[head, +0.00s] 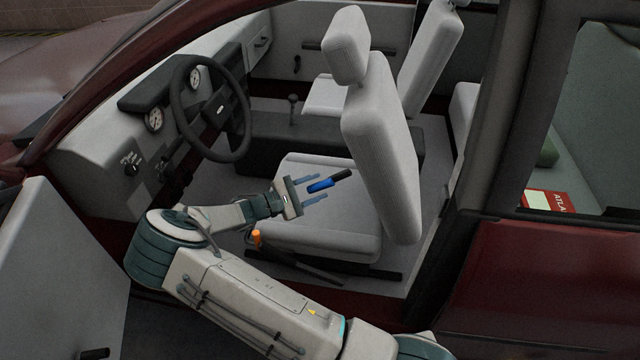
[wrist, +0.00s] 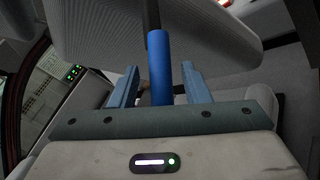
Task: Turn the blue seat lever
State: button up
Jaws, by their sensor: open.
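The blue seat lever (head: 321,185) has a bright blue grip and a black shaft running towards the seat backrest. In the head view it appears over the front seat cushion (head: 300,232). My gripper (head: 323,187) is open, with one blue-grey finger on each side of the blue grip. In the wrist view the blue lever (wrist: 160,65) stands between the two fingers, with a visible gap on both sides. The lever's lower end is hidden behind the gripper's palm plate in that view.
An orange-tipped lever (head: 257,238) lies low beside the seat base, close to my arm. The steering wheel (head: 210,108) and dashboard are at the left. The backrest (head: 382,140) rises just right of the lever. The open door (head: 62,270) is at lower left.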

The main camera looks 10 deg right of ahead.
jog(key=shift+x, duration=1.05)
grip_shut()
